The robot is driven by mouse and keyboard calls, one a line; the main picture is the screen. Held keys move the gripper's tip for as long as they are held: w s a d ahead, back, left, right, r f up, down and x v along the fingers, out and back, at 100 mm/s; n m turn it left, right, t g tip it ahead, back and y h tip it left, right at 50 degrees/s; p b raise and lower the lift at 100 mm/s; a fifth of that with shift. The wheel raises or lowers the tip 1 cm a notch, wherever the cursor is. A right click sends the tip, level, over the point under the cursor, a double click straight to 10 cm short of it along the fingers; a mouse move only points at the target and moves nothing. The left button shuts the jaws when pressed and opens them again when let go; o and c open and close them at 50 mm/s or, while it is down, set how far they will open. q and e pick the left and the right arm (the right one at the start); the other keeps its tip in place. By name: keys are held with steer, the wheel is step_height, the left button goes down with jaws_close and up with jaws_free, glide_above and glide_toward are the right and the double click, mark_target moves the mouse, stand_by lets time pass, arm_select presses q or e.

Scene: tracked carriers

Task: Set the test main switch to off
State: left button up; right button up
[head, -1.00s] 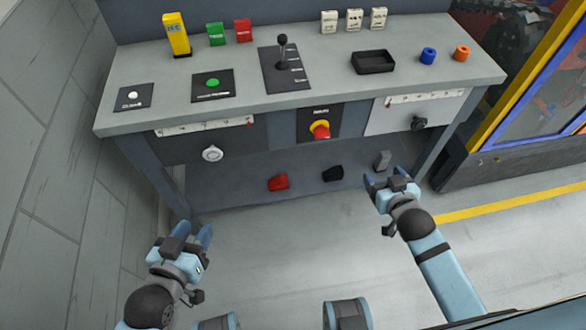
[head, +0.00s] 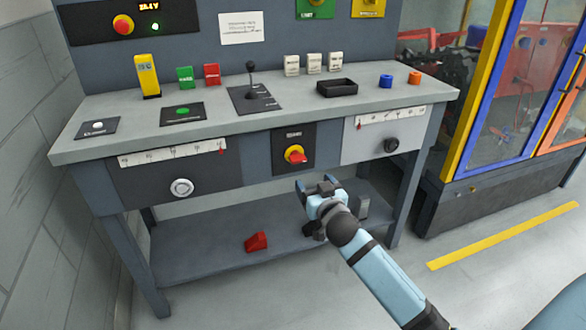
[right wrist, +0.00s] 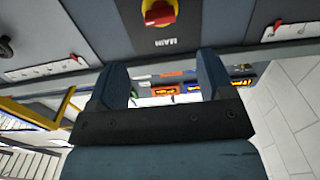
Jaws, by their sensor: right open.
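The main switch (head: 296,155) is a red rotary handle on a yellow disc, set in a dark panel (head: 293,136) on the bench front. In the right wrist view the red handle (right wrist: 160,13) shows at the top, with the label "MAIN" beside it. My right gripper (head: 318,186) is open and empty, below and slightly right of the switch and apart from it. In the right wrist view its two fingers (right wrist: 162,80) stand apart with nothing between them. My left gripper is out of the head view.
The front also has a white dial (head: 182,188) at left and a black knob (head: 390,145) at right, each under a scale strip. A joystick (head: 251,78), a black tray (head: 337,87) and small blocks stand on top. A red pedal (head: 257,242) lies on the lower shelf.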

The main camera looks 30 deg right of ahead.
mark_target(299, 162)
steer(key=b+x, duration=0.3)
steer(key=x, duration=0.8)
steer(key=shift+w+d, duration=0.1)
steer(key=shift+w, duration=0.4)
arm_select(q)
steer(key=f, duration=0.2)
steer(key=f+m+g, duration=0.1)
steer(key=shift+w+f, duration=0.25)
arm_select(e)
steer(key=c, duration=0.9)
